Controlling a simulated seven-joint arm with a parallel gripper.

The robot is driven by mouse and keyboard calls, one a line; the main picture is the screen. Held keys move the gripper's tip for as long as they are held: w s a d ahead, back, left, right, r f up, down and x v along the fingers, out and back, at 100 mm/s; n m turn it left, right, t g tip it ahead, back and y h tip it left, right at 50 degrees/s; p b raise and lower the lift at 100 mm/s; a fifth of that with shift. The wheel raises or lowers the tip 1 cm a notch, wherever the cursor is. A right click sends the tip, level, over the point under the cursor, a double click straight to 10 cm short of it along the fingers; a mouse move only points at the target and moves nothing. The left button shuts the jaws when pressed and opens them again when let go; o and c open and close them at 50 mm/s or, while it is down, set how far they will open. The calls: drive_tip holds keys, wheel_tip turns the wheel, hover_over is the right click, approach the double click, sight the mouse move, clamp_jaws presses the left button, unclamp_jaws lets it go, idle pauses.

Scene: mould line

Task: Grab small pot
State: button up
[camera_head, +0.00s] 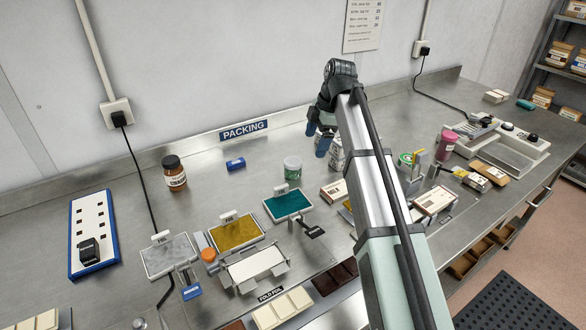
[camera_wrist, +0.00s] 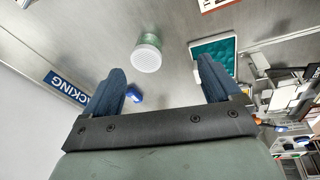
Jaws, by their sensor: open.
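A small pot (camera_head: 292,168) with a pale top and green body stands on the steel bench, behind the teal tray (camera_head: 288,204). In the wrist view the pot (camera_wrist: 147,54) shows its pale, dotted round top, beyond and between my fingertips, touching neither. My gripper (camera_head: 318,138) has two blue fingers spread apart and empty, above the bench to the upper right of the pot in the head view. The wrist view also shows my gripper (camera_wrist: 160,67) open.
A brown jar (camera_head: 174,173) and a blue block (camera_head: 235,164) stand left of the pot. Yellow (camera_head: 235,233) and grey (camera_head: 168,256) trays lie nearer the front. Jars, boxes and a pink bottle (camera_head: 446,145) crowd the right side. Bare steel lies around the pot.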

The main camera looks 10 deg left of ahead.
sight(296, 162)
drive_tip(key=a+f+m, duration=0.2)
drive_tip(key=f, duration=0.2)
drive_tip(key=w+a+f+m+y, duration=0.1)
drive_tip(key=a+f+m, duration=0.1)
drive_tip(key=f+m, duration=0.1)
drive_tip(key=a+f+m+t, duration=0.1)
drive_tip(key=a+f+m, duration=0.2)
drive_tip(key=f, duration=0.2)
drive_tip(key=shift+w+f+y, duration=0.2)
drive_tip(key=shift+w+y, duration=0.05)
drive_tip(key=shift+y, duration=0.05)
idle(0.6)
drive_tip(key=shift+c, duration=0.3)
drive_tip(key=c, duration=1.1)
